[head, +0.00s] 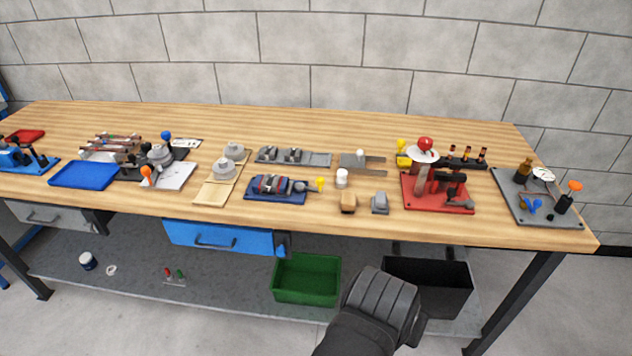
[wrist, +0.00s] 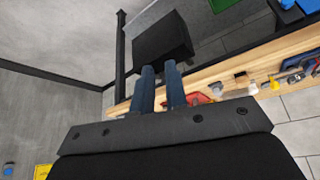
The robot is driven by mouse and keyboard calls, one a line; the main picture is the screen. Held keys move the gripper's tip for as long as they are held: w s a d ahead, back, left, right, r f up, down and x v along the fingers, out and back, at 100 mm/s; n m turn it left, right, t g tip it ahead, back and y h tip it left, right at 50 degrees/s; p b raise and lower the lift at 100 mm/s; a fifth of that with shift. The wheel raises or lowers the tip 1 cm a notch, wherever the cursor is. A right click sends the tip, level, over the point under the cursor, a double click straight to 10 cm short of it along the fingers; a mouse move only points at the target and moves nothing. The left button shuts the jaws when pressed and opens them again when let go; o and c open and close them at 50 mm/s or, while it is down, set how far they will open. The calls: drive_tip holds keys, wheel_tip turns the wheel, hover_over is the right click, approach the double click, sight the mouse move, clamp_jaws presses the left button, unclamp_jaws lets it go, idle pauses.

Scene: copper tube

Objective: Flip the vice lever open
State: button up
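What looks like the vice is a blue-based fixture (head: 276,188) with dark jaws, near the front middle of the bench in the head view. A lever with a yellow knob (head: 320,184) stands at its right end; its exact position is too small to tell. My gripper shows in the wrist view (wrist: 159,72) as two dark blue-grey fingers with a narrow empty gap between them. It is apart from the vice. In the head view my dark wrist is below the bench's front edge, right of the vice, and the fingers are hidden.
The wooden bench (head: 120,205) holds a blue tray (head: 84,175), a red plate fixture (head: 438,192), small blocks (head: 348,201) and a grey gauge plate (head: 540,200). A blue drawer (head: 226,238) juts out at the front. Green (head: 306,279) and black (head: 428,275) bins sit below.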

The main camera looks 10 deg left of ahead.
drive_tip(key=shift+w+d+r, duration=0.15)
drive_tip(key=shift+w+r, duration=0.05)
drive_tip(key=shift+w, duration=0.05)
clamp_jaws()
drive_tip(key=w+d+r+n+g+y, duration=0.1)
drive_tip(key=w+r, duration=0.2)
drive_tip(key=w, duration=0.8)
drive_tip(key=w+d+r+n+y, duration=0.1)
drive_tip(key=w+d+r+n, duration=0.15)
drive_tip(key=w, duration=0.85)
drive_tip(key=w+a+n, duration=0.2)
drive_tip(key=w+a, duration=1.7)
drive_tip(key=w, duration=0.3)
drive_tip(key=shift+a+n+y, duration=0.3)
drive_tip(key=shift+a+n, duration=0.05)
drive_tip(key=x, duration=0.9)
drive_tip(key=shift+f, duration=0.25)
drive_tip(key=shift+s+f, duration=0.2)
drive_tip(key=shift+s, duration=0.15)
drive_tip(key=shift+s+d, duration=0.2)
drive_tip(key=shift+s, duration=1.4)
